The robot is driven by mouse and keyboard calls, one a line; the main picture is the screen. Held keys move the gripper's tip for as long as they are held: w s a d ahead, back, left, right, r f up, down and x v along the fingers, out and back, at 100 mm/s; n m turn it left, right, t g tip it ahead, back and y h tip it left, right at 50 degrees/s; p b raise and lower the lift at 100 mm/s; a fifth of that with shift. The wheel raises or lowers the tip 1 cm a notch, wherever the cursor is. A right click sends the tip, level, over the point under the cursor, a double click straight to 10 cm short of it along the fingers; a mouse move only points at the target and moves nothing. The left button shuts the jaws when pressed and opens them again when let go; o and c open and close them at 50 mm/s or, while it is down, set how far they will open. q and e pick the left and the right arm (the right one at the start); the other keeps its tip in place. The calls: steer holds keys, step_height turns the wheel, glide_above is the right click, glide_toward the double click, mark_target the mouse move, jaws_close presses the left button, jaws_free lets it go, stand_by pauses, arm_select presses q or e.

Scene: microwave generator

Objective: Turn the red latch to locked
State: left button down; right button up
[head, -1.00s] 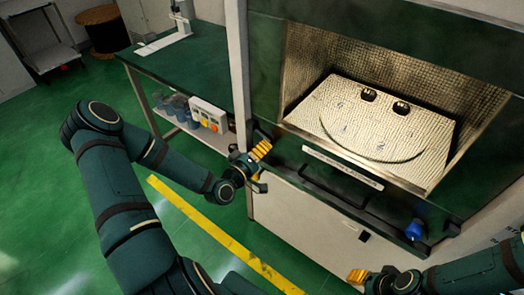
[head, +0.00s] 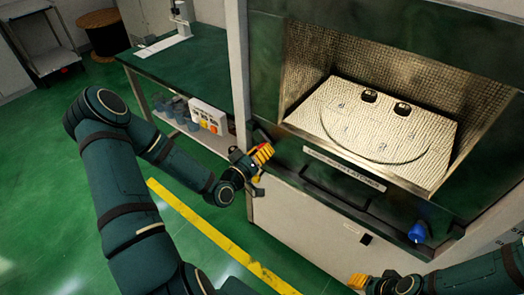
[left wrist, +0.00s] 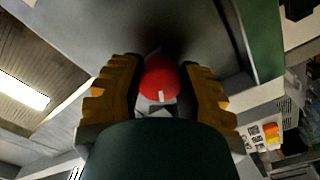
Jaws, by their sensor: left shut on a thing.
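The red latch (left wrist: 161,78) shows in the left wrist view as a round red knob with a small white mark, between the yellow fingers of my left gripper (left wrist: 160,95). The gripper is shut on it. In the head view my left gripper (head: 262,155) is at the left end of the cabinet's front edge, and its fingers mostly hide the latch. I cannot read the latch's locked or unlocked marking. My right gripper (head: 358,281) is at the bottom edge of the head view, partly cut off, away from the latch.
A blue latch (head: 418,231) sits on the right of the cabinet front. A black handle bar and a white label (head: 343,168) lie between the latches. The open chamber holds a tilted patterned plate (head: 380,125). A green bench (head: 185,65) stands at left.

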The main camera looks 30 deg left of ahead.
arm_select(q)
steer(key=c, duration=0.5)
jaws_free()
steer(key=s, duration=0.7)
steer(key=shift+s+a, duration=0.2)
steer(key=shift+a, duration=0.05)
steer(key=s+d+f+m+g+h, duration=0.1)
steer(key=d+f+m+g+h, duration=0.1)
steer(key=d+f+g, duration=0.55)
steer(key=s+d+f+m+g+h, duration=0.1)
steer(key=d+f+m+g+h, duration=0.25)
steer(key=d, duration=0.65)
steer(key=s+d+f+g+y, duration=0.3)
steer(key=s+d+g, duration=0.2)
steer(key=s, duration=0.2)
steer(key=shift+f+m, duration=0.35)
steer(key=shift+m, duration=0.1)
